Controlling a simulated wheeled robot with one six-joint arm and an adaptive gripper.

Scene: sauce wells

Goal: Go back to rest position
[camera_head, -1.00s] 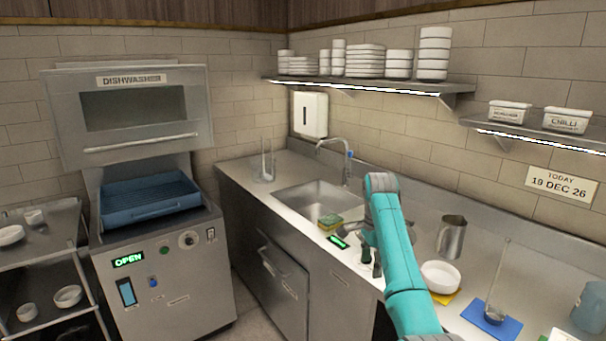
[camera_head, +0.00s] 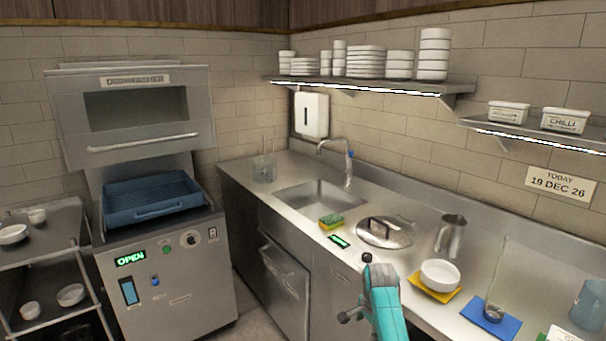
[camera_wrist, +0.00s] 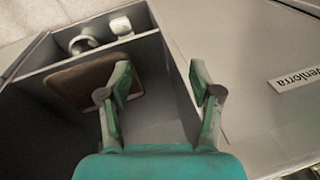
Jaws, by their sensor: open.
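My teal arm (camera_head: 383,300) is folded low in front of the counter's front edge in the head view. My gripper (camera_wrist: 161,78) shows in the wrist view with its two teal fingers spread apart and nothing between them. Beneath it are a grey open compartment with a brown flat panel and a light grey surface with a partly cut-off label. I cannot make out the gripper's fingers in the head view.
The counter holds a sponge (camera_head: 332,221), a round metal lid (camera_head: 384,232), a metal jug (camera_head: 451,235), a white bowl (camera_head: 440,275) on a yellow mat, and a blue mat (camera_head: 491,314). The sink (camera_head: 318,198) is empty. The dishwasher (camera_head: 160,265) stands open at left.

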